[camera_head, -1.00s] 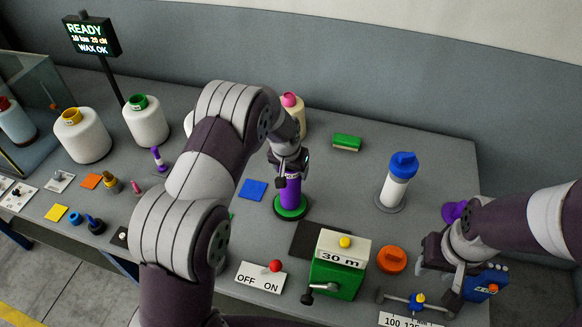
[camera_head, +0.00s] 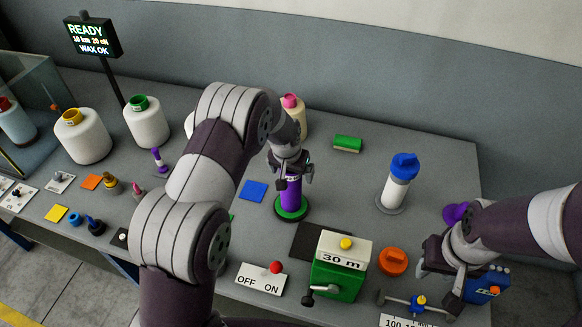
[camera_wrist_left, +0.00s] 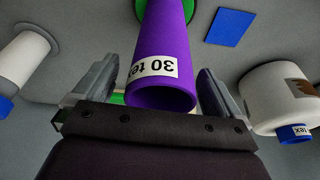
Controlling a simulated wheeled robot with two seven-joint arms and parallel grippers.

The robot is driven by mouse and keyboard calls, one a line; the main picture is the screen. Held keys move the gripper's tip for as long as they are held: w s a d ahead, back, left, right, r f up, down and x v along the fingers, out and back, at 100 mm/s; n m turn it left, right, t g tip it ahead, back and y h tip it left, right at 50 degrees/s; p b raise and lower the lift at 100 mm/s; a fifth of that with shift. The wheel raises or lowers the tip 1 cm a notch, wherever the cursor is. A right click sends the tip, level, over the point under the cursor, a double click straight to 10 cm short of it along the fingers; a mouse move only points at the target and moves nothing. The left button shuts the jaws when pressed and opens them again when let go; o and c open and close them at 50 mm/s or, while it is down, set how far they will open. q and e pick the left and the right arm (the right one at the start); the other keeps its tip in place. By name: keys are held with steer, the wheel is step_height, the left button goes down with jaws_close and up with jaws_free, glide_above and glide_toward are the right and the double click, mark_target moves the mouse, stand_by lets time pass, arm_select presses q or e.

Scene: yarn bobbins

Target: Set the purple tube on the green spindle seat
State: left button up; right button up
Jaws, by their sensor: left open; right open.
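The purple tube (camera_head: 291,191) stands upright on the green spindle seat (camera_head: 291,209) in the middle of the table. My left gripper (camera_head: 289,167) is at the top of the tube. In the left wrist view the purple tube (camera_wrist_left: 162,72), with its "30 tex" label, is between the two fingers of my left gripper (camera_wrist_left: 160,92). The fingers are open, with a gap on each side of the tube. The green seat (camera_wrist_left: 180,10) shows behind the tube's far end. My right gripper (camera_head: 455,275) is open at the right, beside a blue box.
A white bobbin with a blue top (camera_head: 399,182) stands right of the seat. A green counter box (camera_head: 338,270) and an orange knob (camera_head: 393,262) are in front. A blue square (camera_head: 253,191) lies left of the seat. The table behind is mostly clear.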

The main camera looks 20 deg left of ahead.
arm_select(q)
steer(key=b+v, duration=0.3)
steer(key=v, duration=0.9)
steer(key=shift+s+r, duration=0.1)
steer(key=shift+r, duration=0.2)
steer(key=s+a+f+g, duration=0.1)
steer(key=s, duration=1)
steer(key=s+a+f+n, duration=0.1)
steer(key=s, duration=1)
steer(key=shift+s+f+g, duration=0.3)
steer(key=shift+f+g, duration=0.1)
steer(key=shift+s, duration=0.1)
